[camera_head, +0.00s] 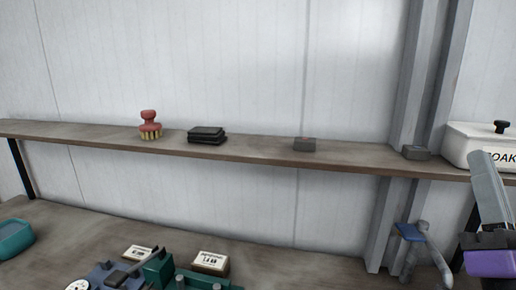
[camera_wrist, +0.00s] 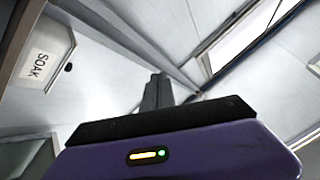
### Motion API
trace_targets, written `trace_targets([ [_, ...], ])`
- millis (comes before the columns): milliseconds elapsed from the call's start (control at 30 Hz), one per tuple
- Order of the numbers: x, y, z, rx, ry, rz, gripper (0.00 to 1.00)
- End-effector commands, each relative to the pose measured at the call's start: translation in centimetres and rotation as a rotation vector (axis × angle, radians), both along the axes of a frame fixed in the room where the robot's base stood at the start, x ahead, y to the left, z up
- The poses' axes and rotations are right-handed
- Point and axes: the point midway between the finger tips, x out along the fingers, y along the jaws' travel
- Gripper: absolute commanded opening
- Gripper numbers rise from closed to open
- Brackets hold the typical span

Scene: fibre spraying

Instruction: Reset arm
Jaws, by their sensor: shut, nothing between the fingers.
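My gripper (camera_wrist: 157,78) shows in the wrist view as dark grey fingers close together above a black band and a purple body. They are shut and empty. In the head view my gripper (camera_head: 482,156) stands at the right edge, pointing up, with the purple body below it. It overlaps the white SOAK box in the picture, and I cannot tell the gap between them. The white SOAK box (camera_head: 462,146) has a black knob and sits at the right end of the shelf. The box also shows tilted at the left in the wrist view (camera_wrist: 50,57).
A long wooden shelf (camera_head: 250,152) holds a red brush (camera_head: 150,126), black pads (camera_head: 206,135) and two grey blocks (camera_head: 304,145). The bench (camera_head: 90,228) below bears a teal bowl (camera_head: 14,238), small labelled boxes (camera_head: 211,263) and a blue-and-grey tool (camera_head: 411,233). A grey column (camera_head: 424,80) rises behind.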

Motion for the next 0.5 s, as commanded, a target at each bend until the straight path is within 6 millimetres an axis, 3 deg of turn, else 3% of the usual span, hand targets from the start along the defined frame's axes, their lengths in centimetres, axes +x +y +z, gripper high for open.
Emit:
trace_targets([
  [267, -3.6, -0.1, -8.8, 0.088, 0.105, -0.193, 0.0],
  [500, -7.8, 1.8, -17.6, 0.064, 0.3, -0.302, 0.0],
])
